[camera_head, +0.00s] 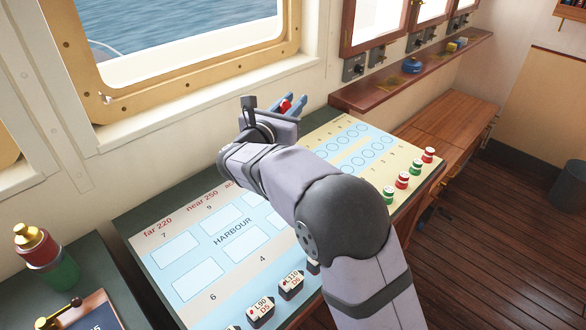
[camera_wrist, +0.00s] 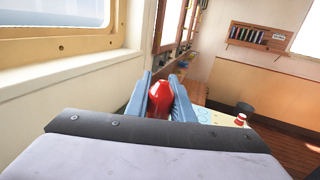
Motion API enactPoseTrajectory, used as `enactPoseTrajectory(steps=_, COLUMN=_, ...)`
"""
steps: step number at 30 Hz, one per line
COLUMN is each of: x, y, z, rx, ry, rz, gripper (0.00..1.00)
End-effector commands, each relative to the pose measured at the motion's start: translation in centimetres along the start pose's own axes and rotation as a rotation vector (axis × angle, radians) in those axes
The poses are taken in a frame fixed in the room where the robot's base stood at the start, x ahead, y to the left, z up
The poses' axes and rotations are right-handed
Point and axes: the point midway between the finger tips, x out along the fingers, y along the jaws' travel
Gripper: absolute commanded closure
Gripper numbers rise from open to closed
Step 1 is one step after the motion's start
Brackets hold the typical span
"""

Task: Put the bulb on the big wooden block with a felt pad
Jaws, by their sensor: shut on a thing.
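My gripper (camera_head: 291,106) is raised above the far part of the chart panel, near the window wall. Its blue fingers are shut on a glossy red rounded thing (camera_head: 284,105), which may be the bulb. In the wrist view the red thing (camera_wrist: 160,99) stands between the two fingers (camera_wrist: 161,92); its lower part is hidden by the wrist. I cannot make out a big wooden block with a felt pad in either view; my arm covers part of the panel.
The chart panel (camera_head: 212,250) carries red and green pieces (camera_head: 402,180) on its right and dark numbered blocks (camera_head: 290,284) at its front. A brass-topped red and green lamp (camera_head: 40,250) stands at left. A wooden shelf (camera_head: 385,88) holds a blue item (camera_head: 411,65).

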Motion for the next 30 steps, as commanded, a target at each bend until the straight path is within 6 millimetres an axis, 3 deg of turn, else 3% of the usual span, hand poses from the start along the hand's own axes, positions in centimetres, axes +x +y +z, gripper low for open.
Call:
enactPoseTrajectory(steps=1, x=0.8, y=-1.2, z=0.2, rx=0.001, ry=-0.001, rz=-0.014, gripper=1.0)
enactPoseTrajectory(steps=7, x=2.3, y=-3.9, z=0.2, rx=-0.001, ry=0.0, rz=-0.019, gripper=1.0)
enactPoseTrajectory(steps=21, x=1.2, y=-1.0, z=-3.0, rx=0.0, ry=-0.001, rz=0.137, gripper=1.0)
enactPoseTrajectory(steps=30, x=1.2, y=-0.8, z=-4.7, rx=-0.004, ry=0.002, rz=0.146, gripper=1.0)
